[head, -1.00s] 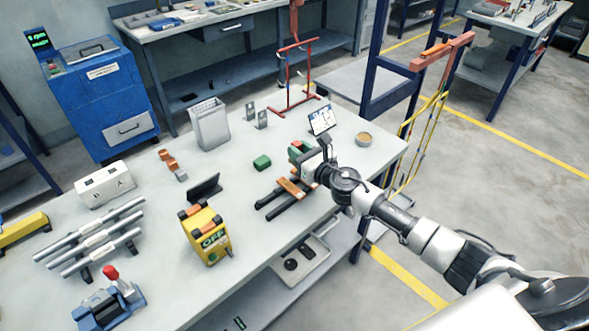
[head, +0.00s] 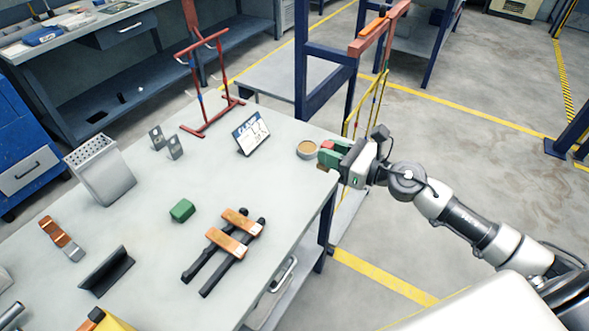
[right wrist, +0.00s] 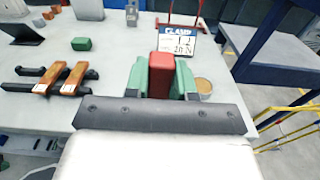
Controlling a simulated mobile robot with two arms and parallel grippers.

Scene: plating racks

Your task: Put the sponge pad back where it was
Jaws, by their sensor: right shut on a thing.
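My right gripper (head: 328,150) is shut on a red block (right wrist: 161,75), which shows between its green fingers in the right wrist view. I cannot tell for certain that this block is the sponge pad. The gripper is at the table's right edge, just right of a round grey dish (head: 307,150) with tan contents. The dish also shows right of the fingers in the right wrist view (right wrist: 203,86). A green block (head: 182,210) lies apart on the table. My left gripper is not in view.
Two black bars with orange blocks (head: 226,245) lie near the table's front edge. A white printed card (head: 251,134), a red frame (head: 208,90) and a grey perforated holder (head: 100,175) stand farther back. A blue post (head: 301,60) rises behind the table.

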